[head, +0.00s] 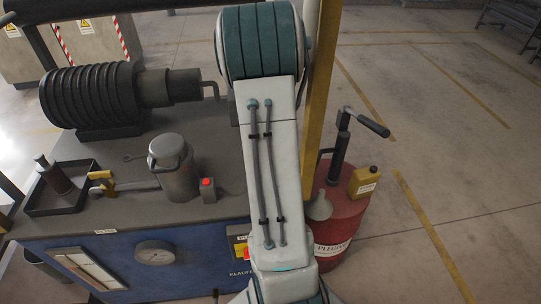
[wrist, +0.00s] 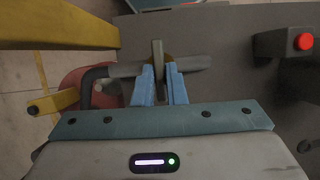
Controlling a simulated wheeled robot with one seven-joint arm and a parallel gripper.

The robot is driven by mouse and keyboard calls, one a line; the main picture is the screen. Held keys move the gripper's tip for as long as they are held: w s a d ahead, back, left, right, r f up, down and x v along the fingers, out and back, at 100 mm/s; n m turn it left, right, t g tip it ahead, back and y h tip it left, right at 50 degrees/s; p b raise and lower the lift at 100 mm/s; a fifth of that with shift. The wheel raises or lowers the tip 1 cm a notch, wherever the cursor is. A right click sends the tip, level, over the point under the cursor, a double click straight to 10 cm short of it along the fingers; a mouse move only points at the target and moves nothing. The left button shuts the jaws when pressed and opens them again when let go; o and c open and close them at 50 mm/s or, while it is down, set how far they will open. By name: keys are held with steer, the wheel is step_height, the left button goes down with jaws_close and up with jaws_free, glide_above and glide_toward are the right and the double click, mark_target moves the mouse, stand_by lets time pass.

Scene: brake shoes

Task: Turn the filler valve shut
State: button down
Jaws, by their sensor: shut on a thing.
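In the wrist view a grey pipe (wrist: 193,64) runs roughly left to right and bends down in a dark elbow at its left end. A brass-coloured valve body (wrist: 173,62) shows partly on it, behind my fingers. A flat grey lever (wrist: 158,53) stands across the pipe. My gripper (wrist: 162,72) has its blue fingers closed around the lever, with its upper end sticking out beyond the fingertips. In the head view my arm hides the gripper and this valve.
A red button box (wrist: 303,43) stands right of my gripper. A yellow post (wrist: 55,31) is close on the left. A red drum (head: 345,215) stands right.

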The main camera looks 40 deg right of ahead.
steer(key=shift+s+a+f, duration=0.15)
steer(key=shift+f, duration=0.15)
steer(key=c, duration=1.5)
jaws_free()
steer(key=shift+r, duration=0.1)
steer(key=v, duration=0.7)
steer(key=shift+w+r+b, duration=0.2)
steer(key=shift+b, duration=0.1)
